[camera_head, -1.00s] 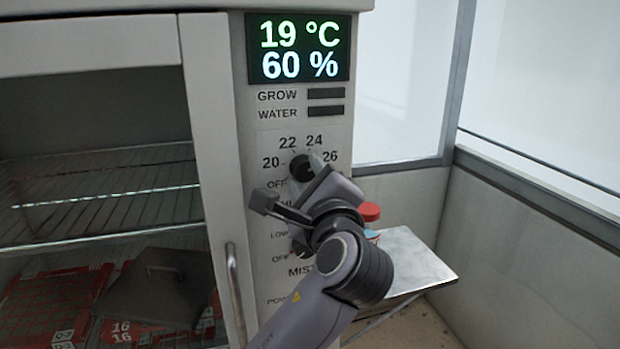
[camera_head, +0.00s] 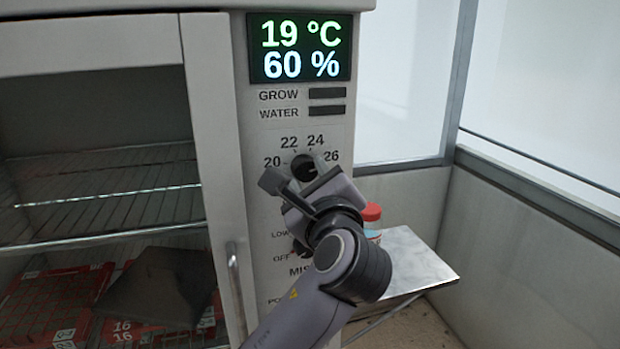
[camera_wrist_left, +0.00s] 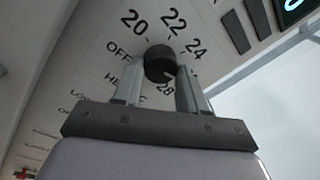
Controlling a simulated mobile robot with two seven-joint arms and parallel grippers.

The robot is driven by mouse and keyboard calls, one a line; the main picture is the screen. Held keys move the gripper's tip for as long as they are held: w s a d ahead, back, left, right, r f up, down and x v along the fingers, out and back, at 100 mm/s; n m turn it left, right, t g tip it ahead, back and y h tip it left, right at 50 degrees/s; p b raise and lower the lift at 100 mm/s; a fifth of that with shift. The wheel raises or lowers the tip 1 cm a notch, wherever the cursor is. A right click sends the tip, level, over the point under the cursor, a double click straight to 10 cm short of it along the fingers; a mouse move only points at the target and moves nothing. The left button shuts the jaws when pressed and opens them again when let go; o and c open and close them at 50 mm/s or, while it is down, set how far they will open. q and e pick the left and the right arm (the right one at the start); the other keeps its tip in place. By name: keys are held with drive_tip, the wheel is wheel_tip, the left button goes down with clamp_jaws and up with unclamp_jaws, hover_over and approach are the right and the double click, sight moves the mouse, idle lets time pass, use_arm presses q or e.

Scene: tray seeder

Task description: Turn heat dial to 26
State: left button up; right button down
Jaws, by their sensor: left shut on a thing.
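The heat dial (camera_head: 304,164) is a round black knob on the white control panel, ringed by 20, 22, 24 and 26. It also shows in the left wrist view (camera_wrist_left: 159,61), where OFF and 28 are visible too. My left gripper (camera_head: 307,173) reaches it from below right. In the wrist view its two pale fingers (camera_wrist_left: 159,76) are shut on the dial, one on each side. I cannot tell clearly which number the dial's mark faces. My right gripper is not in view.
The display (camera_head: 300,48) reads 19 °C and 60 %. GROW and WATER slots sit below it. A cabinet with a wire shelf (camera_head: 110,195) and red trays is at left, with a door handle (camera_head: 235,290). A red-capped bottle (camera_head: 371,213) stands by a metal side shelf (camera_head: 422,262).

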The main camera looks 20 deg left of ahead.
use_arm(q)
drive_tip(key=o, duration=1.1)
drive_tip(key=shift+c, duration=0.2)
drive_tip(key=b+v, duration=0.1)
drive_tip(key=v, duration=0.6)
drive_tip(key=shift+s+d, duration=0.1)
